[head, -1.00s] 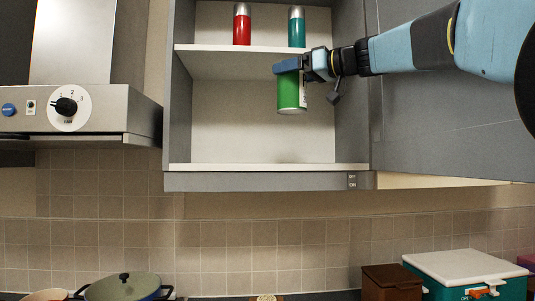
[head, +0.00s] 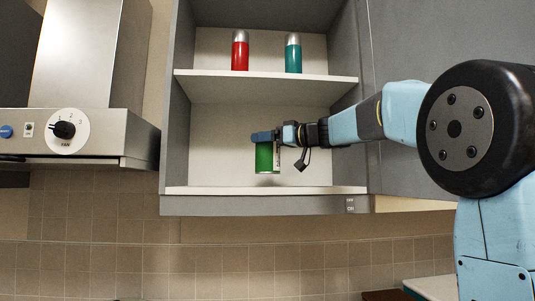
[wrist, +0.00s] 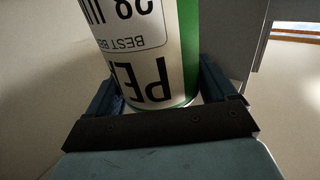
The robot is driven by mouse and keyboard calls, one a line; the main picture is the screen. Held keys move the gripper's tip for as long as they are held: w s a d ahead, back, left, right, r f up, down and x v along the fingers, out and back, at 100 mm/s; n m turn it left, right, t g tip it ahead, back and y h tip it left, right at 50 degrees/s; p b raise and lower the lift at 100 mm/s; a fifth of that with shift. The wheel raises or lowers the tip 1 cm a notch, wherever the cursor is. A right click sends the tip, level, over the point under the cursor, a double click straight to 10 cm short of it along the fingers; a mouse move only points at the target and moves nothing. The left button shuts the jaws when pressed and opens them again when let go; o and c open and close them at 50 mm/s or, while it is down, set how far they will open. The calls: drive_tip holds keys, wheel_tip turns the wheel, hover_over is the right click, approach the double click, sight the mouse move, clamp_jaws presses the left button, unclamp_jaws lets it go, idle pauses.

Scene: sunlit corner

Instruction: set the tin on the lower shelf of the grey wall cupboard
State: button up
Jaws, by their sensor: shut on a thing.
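The tin (head: 267,157) is green with a pale label side, and it hangs upright in my gripper. My gripper (head: 264,137) is shut on its upper part, reaching in from the right. The grey wall cupboard (head: 177,130) is open. The tin is in front of or within its lower compartment, with its bottom a little above the front edge of the lower shelf (head: 230,190); how deep it is I cannot tell. In the wrist view the tin (wrist: 150,50) fills the space between my gripper's fingers (wrist: 160,95), its printed label towards the camera.
A red flask (head: 240,52) and a teal flask (head: 293,55) stand on the upper shelf (head: 260,76). The lower compartment looks otherwise empty. The open cupboard door (head: 410,60) is at the right. A steel cooker hood (head: 75,130) hangs at the left.

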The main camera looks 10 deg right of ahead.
sight(279, 151)
drive_tip(key=shift+w+a+f, duration=0.1)
drive_tip(key=shift+w+f, duration=0.1)
drive_tip(key=shift+f, duration=0.4)
drive_tip(key=shift+w+f, duration=0.15)
drive_tip(key=shift+f, duration=0.45)
drive_tip(key=shift+s+f, duration=0.1)
drive_tip(key=shift+f, duration=0.55)
drive_tip(key=o, duration=1.7)
drive_tip(key=shift+f, duration=0.1)
drive_tip(key=shift+v, duration=3.8)
